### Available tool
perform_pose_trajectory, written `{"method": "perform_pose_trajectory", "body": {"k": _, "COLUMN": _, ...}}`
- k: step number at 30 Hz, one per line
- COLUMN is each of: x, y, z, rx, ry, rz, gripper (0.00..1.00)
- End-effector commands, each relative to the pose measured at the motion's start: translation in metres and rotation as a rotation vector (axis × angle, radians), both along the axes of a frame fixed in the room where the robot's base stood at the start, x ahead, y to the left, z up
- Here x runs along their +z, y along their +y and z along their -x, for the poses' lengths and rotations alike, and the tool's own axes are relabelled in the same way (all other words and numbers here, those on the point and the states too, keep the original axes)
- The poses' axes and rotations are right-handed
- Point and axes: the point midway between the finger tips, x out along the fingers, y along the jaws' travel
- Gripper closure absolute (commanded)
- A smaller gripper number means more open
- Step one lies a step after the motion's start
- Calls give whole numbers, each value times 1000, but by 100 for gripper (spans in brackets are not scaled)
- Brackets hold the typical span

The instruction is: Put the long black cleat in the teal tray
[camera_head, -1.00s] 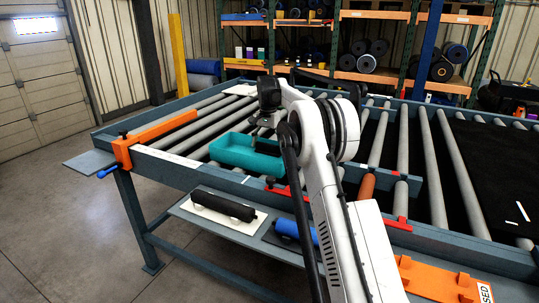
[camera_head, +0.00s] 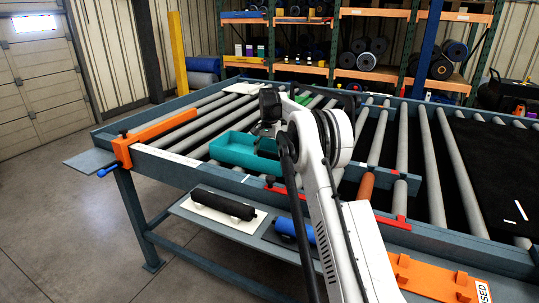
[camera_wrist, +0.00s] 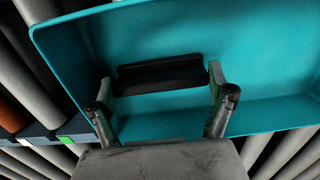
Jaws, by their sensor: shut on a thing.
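The long black cleat (camera_wrist: 160,76) is a dark bar lying crosswise between my two fingertips in the wrist view. My gripper (camera_wrist: 162,82) is shut on it, with one finger at each end. The teal tray (camera_wrist: 270,118) lies behind the cleat in that view, and the cleat is within its outline. I cannot tell whether the cleat touches the tray floor. In the head view the teal tray (camera_head: 232,151) sits on the rollers, with my gripper (camera_head: 266,140) over its right part. The arm partly hides the tray's right end there.
An orange clamp bar (camera_head: 160,128) spans the rollers on the left. A lower shelf holds a black roller on a white plate (camera_head: 222,205) and a blue-ended roller (camera_head: 290,228).

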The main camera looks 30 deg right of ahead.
Motion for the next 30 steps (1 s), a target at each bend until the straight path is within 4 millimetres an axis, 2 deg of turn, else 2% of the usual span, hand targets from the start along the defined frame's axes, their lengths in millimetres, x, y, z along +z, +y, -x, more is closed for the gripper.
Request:
{"method": "perform_pose_trajectory", "body": {"k": 1, "x": -2, "y": 0, "z": 0, "rx": 0, "ry": 0, "rz": 0, "gripper": 41}}
{"method": "perform_pose_trajectory", "body": {"k": 2, "x": -3, "y": 0, "z": 0, "rx": 0, "ry": 0, "rz": 0, "gripper": 12}}
{"method": "perform_pose_trajectory", "body": {"k": 5, "x": -2, "y": 0, "z": 0, "rx": 0, "ry": 0, "rz": 0, "gripper": 0}}
{"method": "perform_pose_trajectory", "body": {"k": 13, "x": -1, "y": 0, "z": 0, "rx": 0, "ry": 0, "rz": 0, "gripper": 0}}
{"method": "perform_pose_trajectory", "body": {"k": 17, "x": 7, "y": 0, "z": 0, "rx": 0, "ry": 0, "rz": 0, "gripper": 0}}
{"method": "perform_pose_trajectory", "body": {"k": 20, "x": 21, "y": 0, "z": 0, "rx": 0, "ry": 0, "rz": 0, "gripper": 0}}
{"method": "perform_pose_trajectory", "body": {"k": 30, "x": 89, "y": 0, "z": 0, "rx": 0, "ry": 0, "rz": 0, "gripper": 0}}
